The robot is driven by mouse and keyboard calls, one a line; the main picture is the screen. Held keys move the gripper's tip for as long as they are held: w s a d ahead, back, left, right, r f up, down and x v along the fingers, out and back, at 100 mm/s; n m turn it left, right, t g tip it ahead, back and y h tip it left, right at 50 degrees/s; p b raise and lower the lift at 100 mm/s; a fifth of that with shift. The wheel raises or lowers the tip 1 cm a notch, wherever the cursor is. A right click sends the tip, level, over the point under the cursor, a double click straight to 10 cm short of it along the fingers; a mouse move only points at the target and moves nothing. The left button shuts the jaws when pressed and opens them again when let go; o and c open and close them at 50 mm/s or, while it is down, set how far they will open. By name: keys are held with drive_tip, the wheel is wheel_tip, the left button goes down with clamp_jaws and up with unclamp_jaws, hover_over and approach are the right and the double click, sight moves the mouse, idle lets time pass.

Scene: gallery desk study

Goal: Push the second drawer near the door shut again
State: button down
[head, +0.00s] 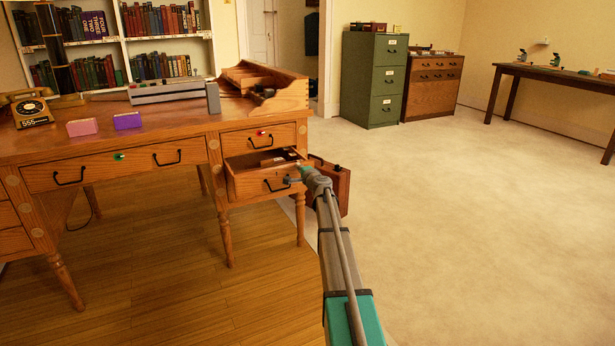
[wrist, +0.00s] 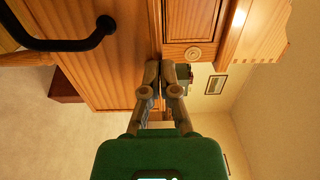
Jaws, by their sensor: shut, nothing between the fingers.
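The wooden desk (head: 195,130) has two drawers stacked at its right end. The second drawer (head: 250,186), under the one with a red mark, stands pulled out, with dark and pale items inside. Its front has a black handle, which is probably the one large at the upper left of the wrist view (wrist: 65,40). My gripper (head: 290,180) is at the right part of this drawer's front. In the wrist view my gripper (wrist: 162,68) has its fingers together and empty, close to the wooden front. I cannot tell whether they touch it.
The upper drawer (head: 240,140) looks shut. A reddish-brown case (head: 337,185) stands on the floor behind my gripper, beside the desk. A green filing cabinet (head: 360,85) and a wooden cabinet (head: 430,100) stand at the back. The carpet (head: 460,220) to the right is clear.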

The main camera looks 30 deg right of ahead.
drive_tip(key=w, duration=0.9)
drive_tip(key=w+d, duration=0.1)
drive_tip(key=w, duration=0.4)
drive_tip(key=shift+s, duration=0.1)
drive_tip(key=shift+s+a, duration=0.15)
drive_tip(key=shift+s, duration=0.6)
drive_tip(key=s, duration=1.2)
drive_tip(key=shift+s+a, duration=0.2)
drive_tip(key=shift+a, duration=0.1)
